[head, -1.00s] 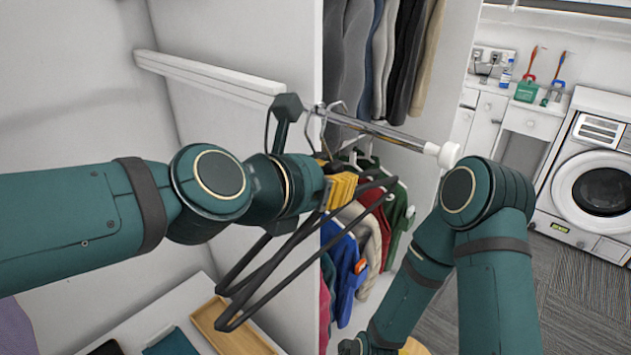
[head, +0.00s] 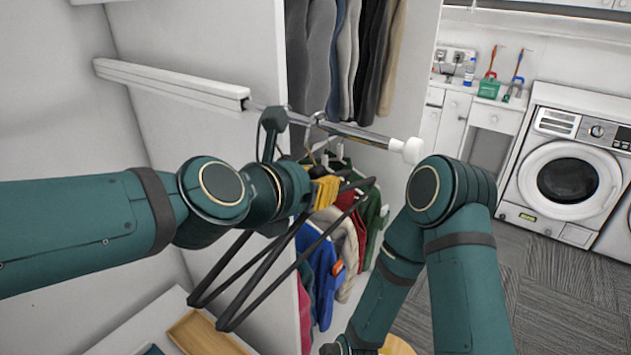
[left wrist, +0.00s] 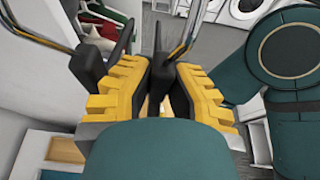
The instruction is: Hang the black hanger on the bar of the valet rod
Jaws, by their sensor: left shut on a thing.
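The black hanger (head: 262,280) hangs tilted below my left gripper (head: 322,190), which is shut on it near its neck. Its dark neck also shows between the yellow fingers in the left wrist view (left wrist: 158,65). The valet rod's silver bar (head: 365,135) sticks out from a white rail to a white end knob (head: 408,150). A thin metal hook (head: 318,122) shows at the bar above my gripper; I cannot tell whether it rests over the bar. My right arm reaches down at the right, and its gripper is cut off below the picture.
Clothes hang on a lower rack (head: 345,235) just behind the hanger, and dark garments (head: 345,60) hang above. A white closet panel (head: 235,160) stands behind my left arm. A wooden tray (head: 205,335) lies below. A washing machine (head: 570,170) stands far right.

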